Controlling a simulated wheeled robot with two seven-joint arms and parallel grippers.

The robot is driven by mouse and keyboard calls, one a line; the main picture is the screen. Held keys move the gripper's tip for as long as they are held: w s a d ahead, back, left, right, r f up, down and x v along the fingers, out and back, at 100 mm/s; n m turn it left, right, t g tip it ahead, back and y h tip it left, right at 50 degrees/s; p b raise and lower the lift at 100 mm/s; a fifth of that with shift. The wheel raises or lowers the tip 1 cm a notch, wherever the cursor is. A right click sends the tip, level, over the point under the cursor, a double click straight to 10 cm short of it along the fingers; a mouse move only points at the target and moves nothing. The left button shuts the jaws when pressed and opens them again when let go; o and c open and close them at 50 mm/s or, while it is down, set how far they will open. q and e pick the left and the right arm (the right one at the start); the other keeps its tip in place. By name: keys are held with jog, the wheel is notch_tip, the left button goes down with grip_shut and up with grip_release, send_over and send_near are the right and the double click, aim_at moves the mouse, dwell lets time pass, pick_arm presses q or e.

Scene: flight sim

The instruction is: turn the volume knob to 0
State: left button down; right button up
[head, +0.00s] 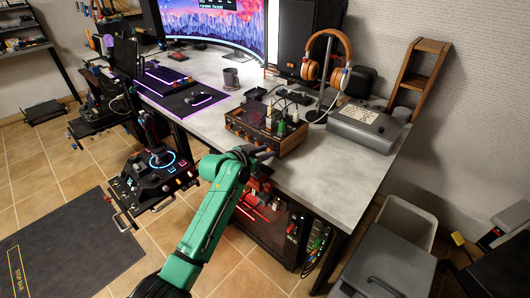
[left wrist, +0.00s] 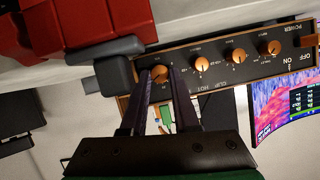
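The amplifier (head: 246,125), a wood-framed box with a dark front panel, stands near the desk's front edge. In the left wrist view its panel (left wrist: 222,72) appears upside down, with a row of several copper knobs and a power switch. The labels are mostly too small to read, so I cannot tell which knob is the volume one. My left gripper (left wrist: 160,80) is open, its two dark fingers on either side of the leftmost knob (left wrist: 160,72); I cannot tell whether they touch it. In the head view the arm hides this contact. My right gripper is not in view.
Headphones (head: 328,55) on a stand and a grey metal box (head: 366,126) are behind and right of the amplifier. A mug (head: 231,78) stands to its left. A red object (left wrist: 60,30) with a dark grey block (left wrist: 116,76) lies close to the left fingers. The desk's right front is clear.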

pick_arm(q)
jog(key=shift+n+p, duration=0.3)
jog(key=shift+w+a+n+g+h+p, duration=0.15)
jog(key=shift+n+g+h+p, duration=0.15)
jog(key=shift+n+g+h, duration=0.25)
jog(key=shift+a+f+n+g+h+b, duration=0.1)
jog(key=shift+n+g+h+b, duration=0.35)
jog(key=shift+n+h, duration=0.75)
jog(key=shift+n+y, duration=0.25)
jog(key=shift+n, duration=0.1)
jog(key=c, duration=0.7)
grip_release()
jog(key=shift+o, duration=0.2)
jog(key=shift+a, duration=0.1)
jog(key=v, duration=1.4)
